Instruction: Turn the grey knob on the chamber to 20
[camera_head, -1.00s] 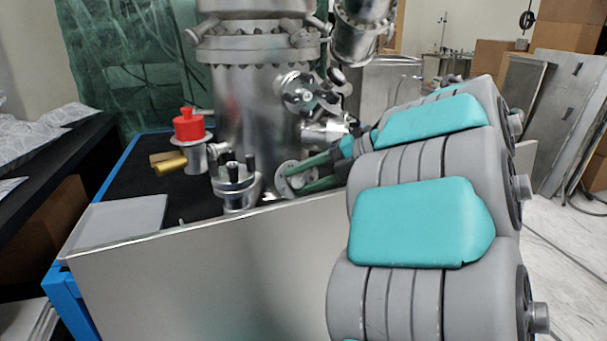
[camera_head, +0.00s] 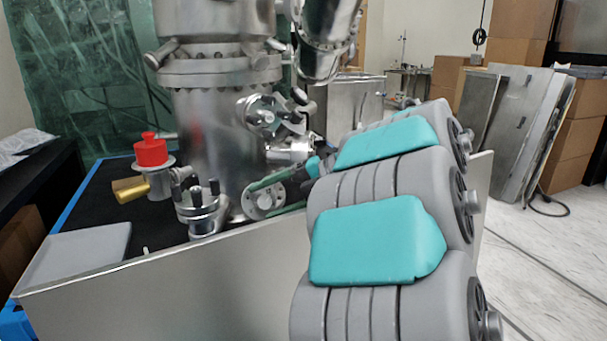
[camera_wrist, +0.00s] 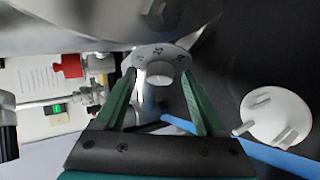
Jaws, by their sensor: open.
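The chamber (camera_head: 215,130) is a tall silver steel cylinder in the head view. Low on its side is a round grey dial plate (camera_head: 264,200), partly behind my green fingers. In the wrist view the dial plate (camera_wrist: 158,54) carries dark number marks, with a pale grey knob (camera_wrist: 159,76) at its middle. I cannot read clearly which number the knob is at. My gripper (camera_wrist: 158,73) is open, with one green finger on each side of the knob and gaps visible between. I cannot tell whether the fingertips touch the dial plate.
A flanged fitting with upright posts (camera_head: 201,207) stands left of the dial. A red-capped valve (camera_head: 151,152) with a brass cylinder (camera_head: 130,189) is farther left. A pale panel (camera_head: 160,285) runs along the bench front. A grey flat plate (camera_head: 80,252) lies at the left corner.

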